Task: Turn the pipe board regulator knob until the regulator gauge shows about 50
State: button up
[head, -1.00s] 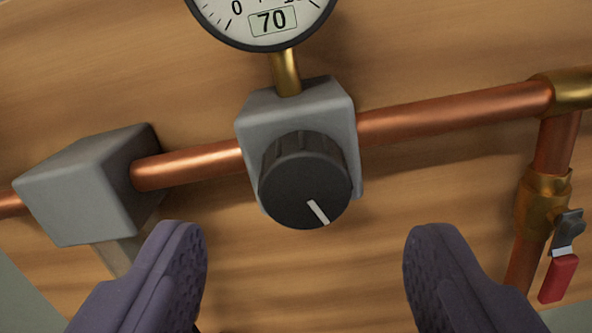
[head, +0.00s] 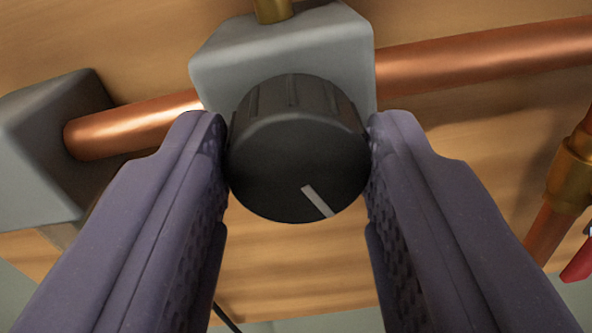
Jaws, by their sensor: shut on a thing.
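The regulator knob (head: 290,165) is black and ribbed, with a white pointer line aimed to the lower right. It sits on the front of a grey regulator block (head: 285,55). My gripper (head: 298,150) is shut on the knob, with one purple textured finger against its left side and one against its right. The gauge is out of the view now. Only the lower end of its brass stem (head: 272,10) shows above the block.
A copper pipe (head: 490,70) runs left and right from the block across the wooden board (head: 300,265). A grey box (head: 40,150) stands at the left. A brass fitting (head: 570,165) and a red valve handle (head: 580,262) are at the right edge.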

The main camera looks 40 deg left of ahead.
jog(key=shift+n, duration=0.3)
jog(key=n+b, duration=0.3)
jog(key=b, duration=0.1)
jog(key=shift+f, duration=0.2)
jog(key=n+b, duration=0.3)
jog(key=n, duration=0.2)
jog(key=shift+b, duration=0.35)
jog(key=shift+r, duration=0.1)
jog(key=o, duration=1.1)
jog(key=shift+c, duration=0.2)
